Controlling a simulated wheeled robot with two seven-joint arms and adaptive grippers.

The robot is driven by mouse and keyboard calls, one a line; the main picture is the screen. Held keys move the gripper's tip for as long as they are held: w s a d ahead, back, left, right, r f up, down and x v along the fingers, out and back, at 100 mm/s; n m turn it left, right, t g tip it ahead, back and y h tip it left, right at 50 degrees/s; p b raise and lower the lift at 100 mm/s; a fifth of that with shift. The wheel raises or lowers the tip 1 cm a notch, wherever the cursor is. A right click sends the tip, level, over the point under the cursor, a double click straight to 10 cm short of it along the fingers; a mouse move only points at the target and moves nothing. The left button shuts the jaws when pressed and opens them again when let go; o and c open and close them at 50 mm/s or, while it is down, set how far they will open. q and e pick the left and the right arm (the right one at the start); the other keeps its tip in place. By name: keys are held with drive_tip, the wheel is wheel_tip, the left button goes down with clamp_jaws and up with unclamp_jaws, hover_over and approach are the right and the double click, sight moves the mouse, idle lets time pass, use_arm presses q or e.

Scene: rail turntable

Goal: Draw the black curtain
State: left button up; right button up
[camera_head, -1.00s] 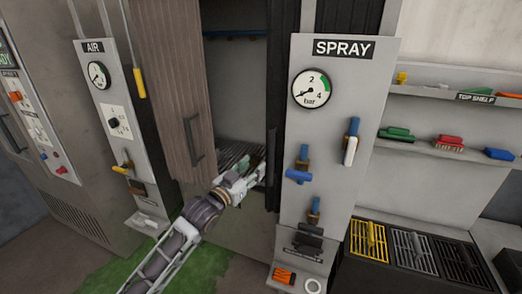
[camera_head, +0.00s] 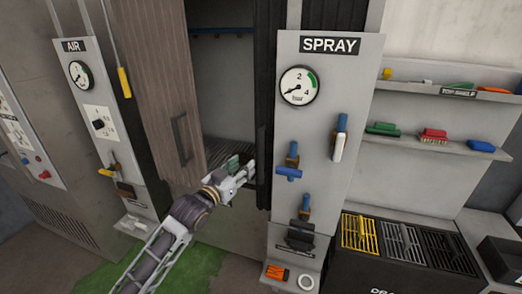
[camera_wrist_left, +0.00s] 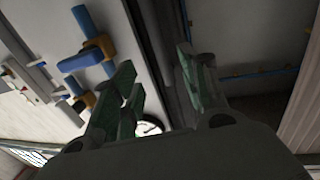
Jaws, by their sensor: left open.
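The black curtain (camera_head: 270,60) is a narrow, dark upright strip at the right side of the booth opening, beside the SPRAY panel. A dark upright handle (camera_head: 262,150) is near its edge. My left gripper (camera_head: 246,168) is at the lower part of the opening, close to the handle; I cannot tell whether it touches it. In the left wrist view its two green fingers (camera_wrist_left: 155,90) are apart, with a dark upright band (camera_wrist_left: 158,40) beyond and between them. My right gripper is not in view.
A brown ribbed curtain (camera_head: 150,90) with its own handle (camera_head: 181,138) covers the opening's left part. The SPRAY panel (camera_head: 318,130) carries a gauge and blue valves close to my gripper. Shelves with brushes (camera_head: 433,135) stand at the right. An AIR panel (camera_head: 85,110) stands left.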

sight(259, 150)
use_arm(q)
drive_tip(key=x, duration=0.7)
drive_tip(key=shift+w+p, duration=0.15)
drive_tip(key=shift+p, duration=0.2)
drive_tip(key=shift+x, duration=2.95)
drive_tip(key=shift+d, duration=0.1)
drive_tip(key=shift+f, duration=0.1)
drive_tip(key=c, duration=0.8)
clamp_jaws()
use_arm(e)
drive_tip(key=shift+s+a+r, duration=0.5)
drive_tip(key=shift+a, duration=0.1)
